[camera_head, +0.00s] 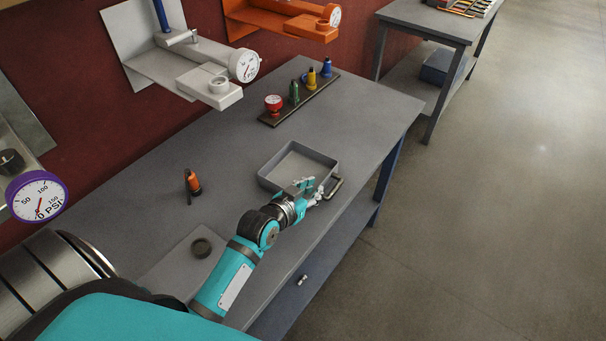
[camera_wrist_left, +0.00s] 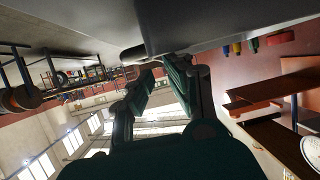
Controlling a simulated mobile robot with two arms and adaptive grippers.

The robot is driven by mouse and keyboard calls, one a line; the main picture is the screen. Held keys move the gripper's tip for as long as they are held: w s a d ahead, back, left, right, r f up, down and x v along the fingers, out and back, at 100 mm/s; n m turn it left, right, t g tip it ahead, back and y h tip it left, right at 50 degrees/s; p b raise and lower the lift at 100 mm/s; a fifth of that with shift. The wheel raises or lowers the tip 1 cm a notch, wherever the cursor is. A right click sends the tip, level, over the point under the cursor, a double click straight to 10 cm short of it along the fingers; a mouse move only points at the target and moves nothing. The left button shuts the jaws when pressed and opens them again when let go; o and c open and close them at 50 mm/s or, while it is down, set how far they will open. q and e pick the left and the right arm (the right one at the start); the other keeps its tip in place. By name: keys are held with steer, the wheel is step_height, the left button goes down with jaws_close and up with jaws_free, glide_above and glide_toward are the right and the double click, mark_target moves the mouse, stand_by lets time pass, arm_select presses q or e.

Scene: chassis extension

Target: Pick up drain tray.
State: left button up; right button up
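The drain tray (camera_head: 275,180) is a shallow grey rectangular tray lying on the workbench, with a dark handle (camera_head: 335,188) on its near right side. It looks empty. My left gripper (camera_head: 314,191) is at the tray's near side, close to the handle. In the left wrist view, my left gripper (camera_wrist_left: 160,72) shows its two dark teal fingers apart with a gap between them, just below a grey surface. Nothing is clearly seen between the fingers. Whether they touch the tray or handle cannot be told. My right gripper is not in view.
A dark rack (camera_head: 312,98) with coloured fittings stands at the bench's back. An orange-and-black fitting (camera_head: 193,182) stands left of the tray. Gauge fixtures (camera_head: 244,65) hang on the wall. The floor at right is clear.

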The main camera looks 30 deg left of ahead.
mark_target(323, 182)
arm_select(q)
steer(key=shift+x, duration=0.95)
steer(key=shift+w+p, duration=0.3)
steer(key=shift+w, duration=0.1)
steer(key=x, duration=0.3)
steer(key=shift+w+f+p, duration=0.2)
steer(key=shift+p, duration=0.15)
steer(key=shift+w+f, duration=0.2)
steer(key=shift+w, duration=0.15)
steer(key=shift+s, duration=0.1)
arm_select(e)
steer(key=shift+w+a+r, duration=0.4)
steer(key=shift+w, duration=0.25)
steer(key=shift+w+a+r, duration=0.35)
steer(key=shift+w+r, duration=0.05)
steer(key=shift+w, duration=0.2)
arm_select(q)
jaws_close()
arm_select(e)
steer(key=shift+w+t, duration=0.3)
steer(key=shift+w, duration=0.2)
